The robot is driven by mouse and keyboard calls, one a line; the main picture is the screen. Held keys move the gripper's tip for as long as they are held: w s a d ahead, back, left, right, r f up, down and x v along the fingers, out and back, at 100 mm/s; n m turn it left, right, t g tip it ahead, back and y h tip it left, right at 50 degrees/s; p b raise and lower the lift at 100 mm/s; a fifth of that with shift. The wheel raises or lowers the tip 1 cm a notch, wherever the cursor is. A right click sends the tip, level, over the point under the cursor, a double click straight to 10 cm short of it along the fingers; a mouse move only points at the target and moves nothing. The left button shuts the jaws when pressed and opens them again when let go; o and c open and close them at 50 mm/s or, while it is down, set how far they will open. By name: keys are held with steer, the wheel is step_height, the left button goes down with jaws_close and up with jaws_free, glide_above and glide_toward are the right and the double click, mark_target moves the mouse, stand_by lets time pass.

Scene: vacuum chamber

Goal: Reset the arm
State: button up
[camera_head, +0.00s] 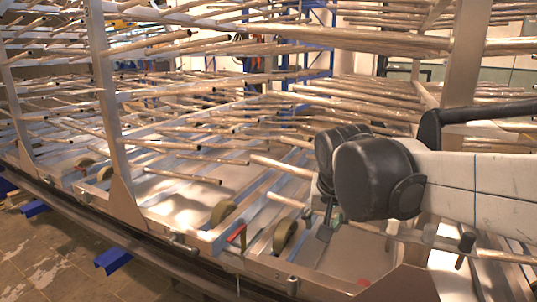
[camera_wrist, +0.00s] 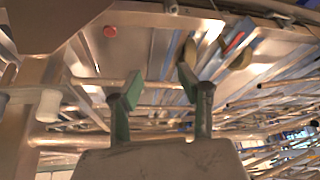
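My arm (camera_head: 430,182), white with black joint covers, reaches in from the right of the head view. My gripper (camera_head: 326,218) hangs below the black joint, among the rods, and is partly hidden by the arm. In the wrist view my gripper (camera_wrist: 160,88) has its two green-padded fingers spread apart. Nothing shows between the pads, so it is open and empty.
Many metal rods (camera_head: 150,45) stick out from upright posts (camera_head: 104,95) on several levels around my arm. Below are wheels (camera_head: 285,237), a red handle (camera_head: 236,233) and a metal base rail. Open floor (camera_head: 50,262) lies front left.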

steer(key=s+d+f+n+t, duration=0.1)
steer(key=s+d+f, duration=0.3)
steer(key=s, duration=0.5)
steer(key=s+d+f+n+t, duration=0.1)
steer(key=s+d+f, duration=0.25)
steer(key=s, duration=0.55)
step_height(320, 180, up, 9)
steer(key=p, duration=0.9)
steer(key=shift+w+d+r, duration=0.15)
steer(key=shift+d, duration=0.05)
